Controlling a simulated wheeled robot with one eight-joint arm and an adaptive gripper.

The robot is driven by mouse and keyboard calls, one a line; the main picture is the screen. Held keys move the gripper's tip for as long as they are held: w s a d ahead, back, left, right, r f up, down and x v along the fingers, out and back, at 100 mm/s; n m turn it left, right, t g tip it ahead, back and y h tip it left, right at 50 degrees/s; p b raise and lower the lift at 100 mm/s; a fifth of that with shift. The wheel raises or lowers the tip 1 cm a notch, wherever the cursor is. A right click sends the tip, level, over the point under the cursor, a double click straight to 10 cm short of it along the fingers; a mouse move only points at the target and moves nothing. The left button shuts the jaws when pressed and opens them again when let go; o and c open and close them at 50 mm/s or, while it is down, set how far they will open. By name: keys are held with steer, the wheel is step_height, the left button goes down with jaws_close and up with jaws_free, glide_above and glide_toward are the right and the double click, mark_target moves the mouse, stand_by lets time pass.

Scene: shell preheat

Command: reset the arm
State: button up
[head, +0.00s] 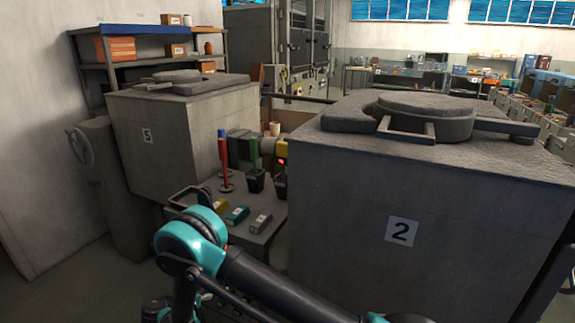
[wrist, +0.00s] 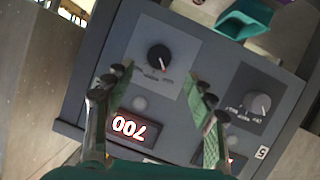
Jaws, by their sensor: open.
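My gripper (wrist: 159,88) shows in the wrist view with its two green-padded fingers apart and nothing between them. It points at a grey control panel (wrist: 75,98). A black knob (wrist: 158,58) lies just beyond the gap between the fingertips, and I see no finger touching it. In the head view my teal and black arm stretches low across the middle towards the bottom right. My gripper is out of that view.
A grey knob (wrist: 259,103) sits right of the fingers. In the head view, furnace block 2 (head: 350,225) stands close on the right and block 5 (head: 180,130) at the left. A low table (head: 262,238) between them holds small coloured blocks and upright tools.

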steer(key=x, duration=0.7)
steer(key=shift+m, duration=0.3)
